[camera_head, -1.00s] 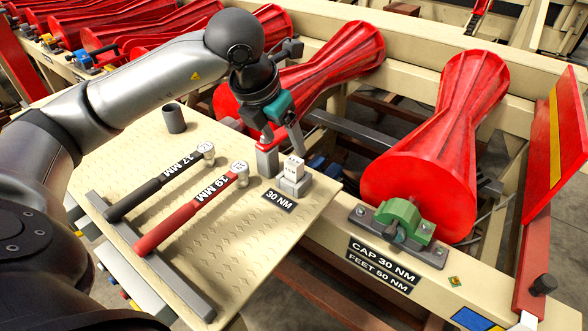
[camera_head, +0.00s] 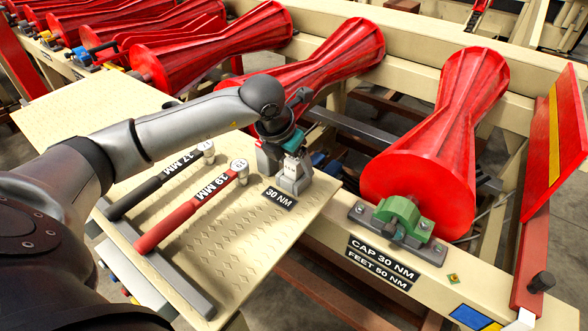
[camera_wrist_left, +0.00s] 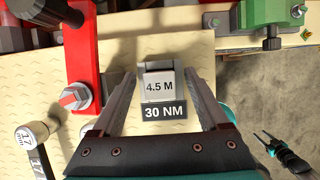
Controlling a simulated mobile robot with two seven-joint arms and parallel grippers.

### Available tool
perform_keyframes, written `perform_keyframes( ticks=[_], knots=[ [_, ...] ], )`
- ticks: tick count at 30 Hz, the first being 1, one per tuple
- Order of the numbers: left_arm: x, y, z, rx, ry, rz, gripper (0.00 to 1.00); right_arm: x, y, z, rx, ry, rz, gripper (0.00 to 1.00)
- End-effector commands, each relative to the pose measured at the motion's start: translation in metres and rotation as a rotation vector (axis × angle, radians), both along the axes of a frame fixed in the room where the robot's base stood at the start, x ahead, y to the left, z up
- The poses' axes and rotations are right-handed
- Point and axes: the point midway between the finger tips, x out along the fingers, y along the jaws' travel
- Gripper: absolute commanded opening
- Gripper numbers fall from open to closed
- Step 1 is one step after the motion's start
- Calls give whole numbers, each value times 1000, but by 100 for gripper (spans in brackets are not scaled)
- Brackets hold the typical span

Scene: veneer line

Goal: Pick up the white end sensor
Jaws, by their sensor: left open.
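The white end sensor (camera_wrist_left: 158,86) is a small block marked "4.5 M". It stands at the table's right edge in a grey holder, behind the "30 NM" label (camera_head: 280,198). In the head view the sensor is mostly covered by my left gripper (camera_head: 289,168). In the left wrist view my left gripper (camera_wrist_left: 160,80) is open, one finger on each side of the sensor, with gaps showing on both sides. I cannot tell how deep the fingertips reach. A small dark and teal tool over the floor (camera_wrist_left: 283,152) looks like my right gripper; its jaws are unclear.
A red-handled 19 MM wrench (camera_head: 190,210) and a black-handled 17 MM wrench (camera_head: 155,185) lie on the tan table (camera_head: 250,255). A red bracket with a bolt (camera_wrist_left: 76,97) stands left of the sensor. A large red roller (camera_head: 430,150) lies to the right.

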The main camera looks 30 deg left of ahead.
Motion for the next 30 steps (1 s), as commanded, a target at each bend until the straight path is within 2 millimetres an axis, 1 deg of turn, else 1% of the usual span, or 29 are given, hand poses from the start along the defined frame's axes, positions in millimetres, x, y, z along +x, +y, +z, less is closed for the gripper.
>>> perform_keyframes(
  ticks=[4, 24, 30],
  knots=[
    [0, 0, 0, 0, 0, 0, 76, 1, 1, 0, 1, -2, 0, 50],
    [0, 0, 1, 0, 0, 0, 1, 1, 4, 0, 6, -3, 0, 50],
    [0, 0, 1, 0, -2, 0, 0, 1, 4, 0, 6, -3, 0, 50]
  ],
)
